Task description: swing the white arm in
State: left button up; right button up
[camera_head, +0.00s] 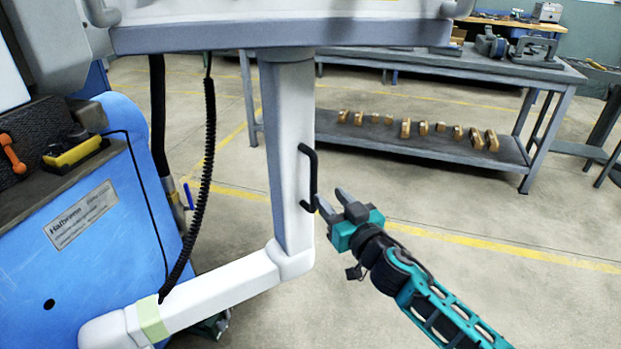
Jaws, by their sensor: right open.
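The white arm (215,292) runs low from the blue machine at the left to a white upright post (289,150). The post carries a wide panel (280,35) at the top of the view. A black handle (311,180) is fixed to the right side of the post. My right gripper (332,204) is open, with its grey fingertips close to the lower end of the handle. I cannot tell whether they touch it. My left gripper is not in view.
The blue machine (100,210) fills the left side. A black coiled cable (208,150) hangs left of the post. A grey workbench (430,62) with small yellow-brown parts on its lower shelf (370,140) stands behind. The floor (500,215) at right is free.

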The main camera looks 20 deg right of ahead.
aim_at(315, 182)
jog(key=w, duration=0.3)
jog(key=w+a, duration=0.1)
jog(key=w, duration=0.4)
jog(key=shift+w+a+b, duration=0.25)
jog(key=shift+w+b, duration=0.05)
jog(key=shift+b, duration=0.1)
grip_shut()
